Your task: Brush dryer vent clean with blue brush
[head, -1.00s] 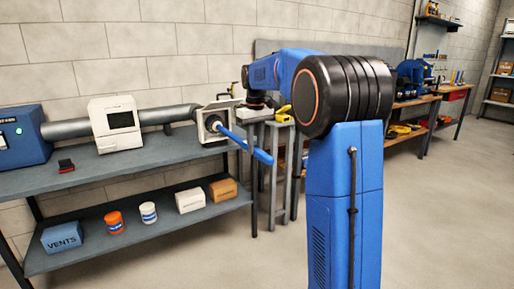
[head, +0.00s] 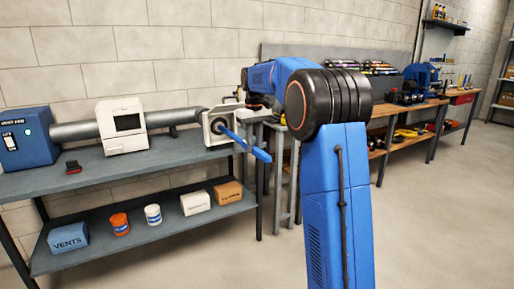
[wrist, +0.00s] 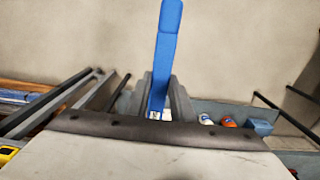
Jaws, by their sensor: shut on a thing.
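In the head view, my arm reaches over from the right, and the fingertips are hard to make out.
The grey bench (head: 95,170) carries a grey duct (head: 78,131), a white box-shaped unit (head: 122,124) and a blue vent unit (head: 25,140). Its lower shelf holds boxes and tubs. A grey stand (head: 283,170) is close right of the plate. The floor in front is open.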

